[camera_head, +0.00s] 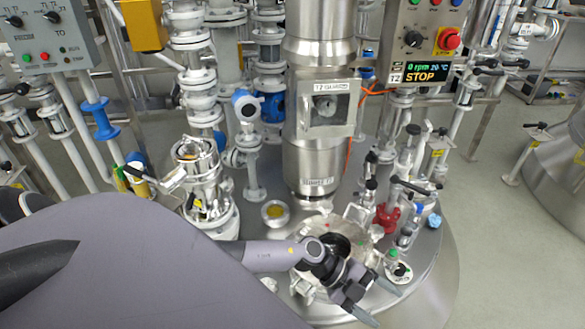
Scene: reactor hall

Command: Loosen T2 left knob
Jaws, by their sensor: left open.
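The T2 reactor lid (425,262) is a round steel top crowded with fittings. I cannot tell the left knob for certain; a small pale fitting (301,288) shows at the hatch's left front, partly behind the arm. My left gripper (375,302) is over the front right of the hatch, its two grey fingers apart and nothing seen between them. I cannot tell whether it touches anything. My right gripper is not in view.
A red valve (386,218) and several upright fittings crowd the right side. A T2 control box (425,42) reading STOP hangs above. Glass-and-white piping (203,185) stands left.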

